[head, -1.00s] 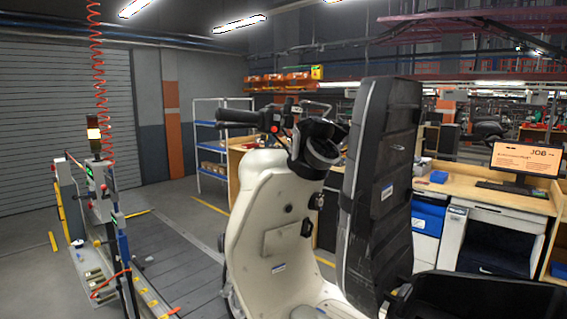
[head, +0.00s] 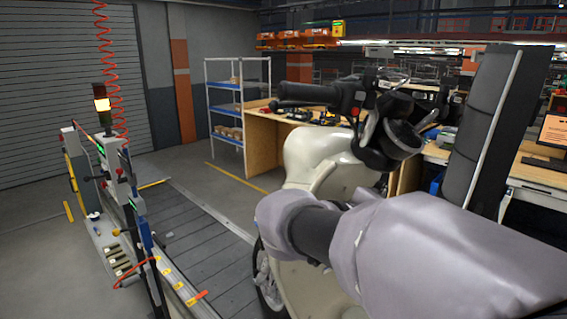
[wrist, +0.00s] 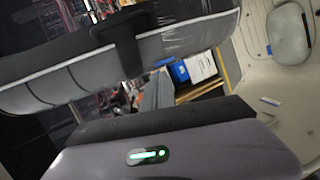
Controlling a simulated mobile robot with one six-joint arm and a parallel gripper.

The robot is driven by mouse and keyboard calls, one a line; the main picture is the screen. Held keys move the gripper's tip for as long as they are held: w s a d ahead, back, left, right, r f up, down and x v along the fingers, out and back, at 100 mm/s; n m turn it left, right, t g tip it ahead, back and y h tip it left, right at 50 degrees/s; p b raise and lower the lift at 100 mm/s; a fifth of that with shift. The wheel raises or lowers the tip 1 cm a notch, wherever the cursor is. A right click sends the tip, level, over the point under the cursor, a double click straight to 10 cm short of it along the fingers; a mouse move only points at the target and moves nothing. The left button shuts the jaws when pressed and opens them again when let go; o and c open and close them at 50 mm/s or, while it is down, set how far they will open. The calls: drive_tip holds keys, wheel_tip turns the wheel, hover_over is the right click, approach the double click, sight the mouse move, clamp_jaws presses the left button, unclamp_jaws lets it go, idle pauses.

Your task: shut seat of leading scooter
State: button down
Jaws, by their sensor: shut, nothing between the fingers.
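The cream scooter (head: 322,160) stands at the right of the head view, its handlebar toward the back. Its dark seat (head: 488,125) is raised, nearly upright and slightly tilted, with a pale trim line along its edge. My grey-covered arm hides the lower seat, the hinge area and much of the scooter body. In the wrist view the seat (wrist: 55,78) spans the top left, and the cream body (wrist: 275,95) is at the right. My gripper (wrist: 128,45) is shut and empty, its dark tips overlapping the seat edge; I cannot tell whether they touch it.
The slatted conveyor floor (head: 205,250) runs beside the scooter. A control post (head: 115,185) with a lit lamp stands at the left. A blue-shelved rack (head: 228,110) and wooden benches (head: 262,145) stand behind. The floor at the far left is clear.

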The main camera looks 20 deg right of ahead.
drive_tip(key=w+r+n+t+h, duration=0.1)
drive_tip(key=w+r+t+h, duration=0.15)
drive_tip(key=w+r, duration=0.35)
drive_tip(key=s+d+b, duration=0.1)
drive_tip(key=d+b, duration=0.1)
drive_tip(key=d, duration=1)
drive_tip(key=shift+g+h, duration=0.45)
drive_tip(key=shift+s, duration=0.15)
